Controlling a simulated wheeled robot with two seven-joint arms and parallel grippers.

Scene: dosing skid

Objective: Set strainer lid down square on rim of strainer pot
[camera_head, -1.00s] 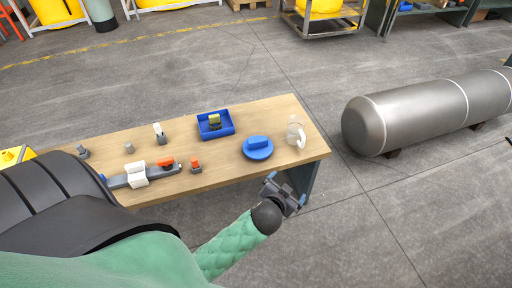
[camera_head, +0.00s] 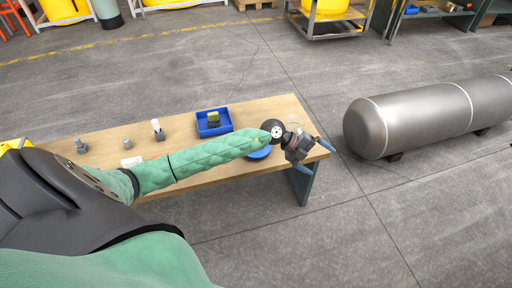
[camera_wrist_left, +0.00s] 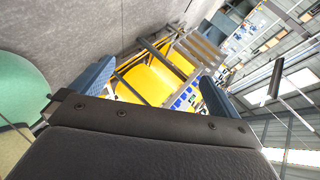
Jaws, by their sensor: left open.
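The strainer lid appears to be the round blue piece (camera_head: 262,154) on the wooden table; my left forearm and wrist cover most of it. A pale, clear vessel, perhaps the strainer pot, stood right of it earlier; my left gripper now hides nearly all of it, so I cannot tell its state. My left gripper (camera_head: 316,161) is over the table's right end, just right of the blue piece, its blue fingers apart. The left wrist view shows the two spread fingers (camera_wrist_left: 152,92) with nothing held between them. My right gripper is not in view.
The wooden table (camera_head: 220,180) holds a blue bin (camera_head: 229,129) with a yellow-topped item and several small fittings to the left. A grey tank (camera_head: 430,117) lies on the floor at right. The floor in front of the table is clear.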

